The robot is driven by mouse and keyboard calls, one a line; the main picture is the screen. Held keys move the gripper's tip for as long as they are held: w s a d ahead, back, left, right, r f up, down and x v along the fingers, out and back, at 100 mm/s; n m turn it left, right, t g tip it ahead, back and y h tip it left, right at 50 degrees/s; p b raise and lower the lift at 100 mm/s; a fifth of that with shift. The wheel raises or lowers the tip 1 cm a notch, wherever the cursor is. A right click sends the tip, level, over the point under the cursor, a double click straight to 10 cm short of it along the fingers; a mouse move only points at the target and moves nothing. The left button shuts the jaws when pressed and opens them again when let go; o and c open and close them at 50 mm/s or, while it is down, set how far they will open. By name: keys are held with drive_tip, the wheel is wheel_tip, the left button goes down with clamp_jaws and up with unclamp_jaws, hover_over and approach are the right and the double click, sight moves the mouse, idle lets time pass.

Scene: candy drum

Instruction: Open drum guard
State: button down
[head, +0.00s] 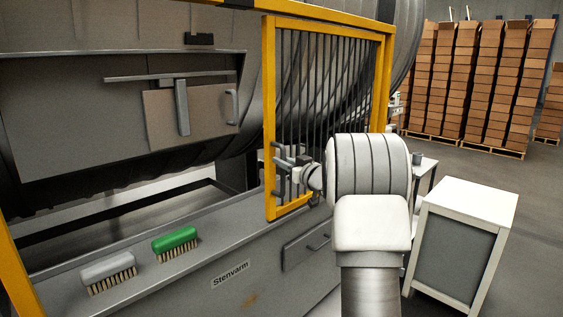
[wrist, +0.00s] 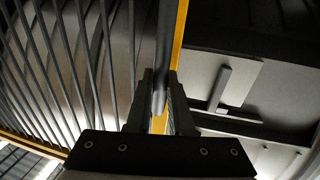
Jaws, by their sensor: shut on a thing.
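The drum guard (head: 269,110) is a yellow frame with dark vertical bars, standing in front of the right part of the grey drum (head: 405,40). Its bars also fill the left of the wrist view (wrist: 60,80). My gripper (head: 283,172) is at the lower left edge of the guard. In the wrist view my gripper (wrist: 160,95) has its fingers on either side of a dark upright handle (wrist: 163,60) beside the yellow edge, shut on it. The drum's hatch area, with a panel (head: 160,120) and a grey lever, is uncovered left of the guard.
A green brush (head: 175,240) and a grey brush (head: 108,268) lie on the machine's ledge at lower left. A drawer (head: 305,246) is below the guard. A white cabinet (head: 465,235) stands right of my arm. Stacked boxes (head: 480,85) are at the back right.

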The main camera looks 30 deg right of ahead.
drive_tip(key=c, duration=0.8)
unclamp_jaws()
drive_tip(key=s+d+b, duration=0.2)
drive_tip(key=s+b, duration=0.1)
drive_tip(key=s, duration=1.4)
drive_tip(key=shift+s, duration=0.15)
